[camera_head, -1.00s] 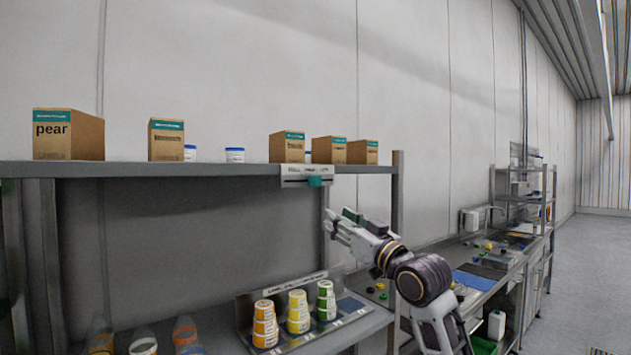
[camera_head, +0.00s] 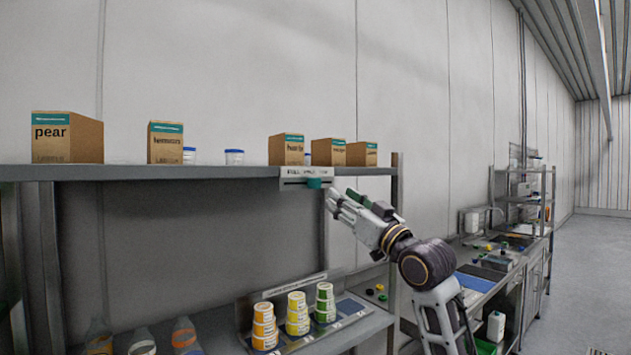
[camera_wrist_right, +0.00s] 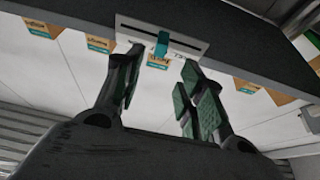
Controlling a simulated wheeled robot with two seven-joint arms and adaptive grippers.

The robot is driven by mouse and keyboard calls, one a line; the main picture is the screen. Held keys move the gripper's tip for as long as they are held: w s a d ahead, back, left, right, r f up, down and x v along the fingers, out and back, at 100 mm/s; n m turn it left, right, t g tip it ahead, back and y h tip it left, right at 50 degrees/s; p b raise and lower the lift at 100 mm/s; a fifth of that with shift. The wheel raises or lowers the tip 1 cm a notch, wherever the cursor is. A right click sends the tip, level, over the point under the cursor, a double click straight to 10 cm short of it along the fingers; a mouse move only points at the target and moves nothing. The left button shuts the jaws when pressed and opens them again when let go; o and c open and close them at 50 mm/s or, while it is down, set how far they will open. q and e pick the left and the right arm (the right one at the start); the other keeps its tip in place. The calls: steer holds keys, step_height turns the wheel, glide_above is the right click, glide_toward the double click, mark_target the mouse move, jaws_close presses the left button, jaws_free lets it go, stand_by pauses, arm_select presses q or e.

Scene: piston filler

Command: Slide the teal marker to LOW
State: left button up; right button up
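The teal marker (camera_head: 314,183) sits in the slot of a white label plate (camera_head: 293,180) on the shelf's front edge, right of the plate's middle in the head view. The right wrist view shows the marker (camera_wrist_right: 161,44) on the plate (camera_wrist_right: 187,45) beyond my fingertips. My right gripper (camera_head: 335,197) is just right of and slightly below the marker, apart from it. In the right wrist view its fingers (camera_wrist_right: 162,72) are spread with nothing between them. The plate's lettering is too small to read surely. My left gripper is not in view.
Several cardboard boxes, one a pear box (camera_head: 68,138), and white tubs (camera_head: 234,157) stand on the shelf (camera_head: 150,172). Below, stacked cups (camera_head: 297,313) stand in a rack. A shelf post (camera_head: 397,200) rises just behind my right gripper.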

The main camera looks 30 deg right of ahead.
mark_target(319, 182)
steer(key=p+x, duration=0.1)
steer(key=x, duration=0.4)
steer(key=p+x, duration=0.1)
steer(key=x, duration=0.3)
steer(key=shift+w+r+p, duration=0.15)
steer(key=shift+w+p, duration=0.2)
steer(key=shift+w+a+r, duration=0.1)
steer(key=shift+w+r, duration=0.05)
steer(key=shift+w, duration=0.25)
steer(key=shift+w+r, duration=0.2)
steer(key=shift+w, duration=0.55)
jaws_close()
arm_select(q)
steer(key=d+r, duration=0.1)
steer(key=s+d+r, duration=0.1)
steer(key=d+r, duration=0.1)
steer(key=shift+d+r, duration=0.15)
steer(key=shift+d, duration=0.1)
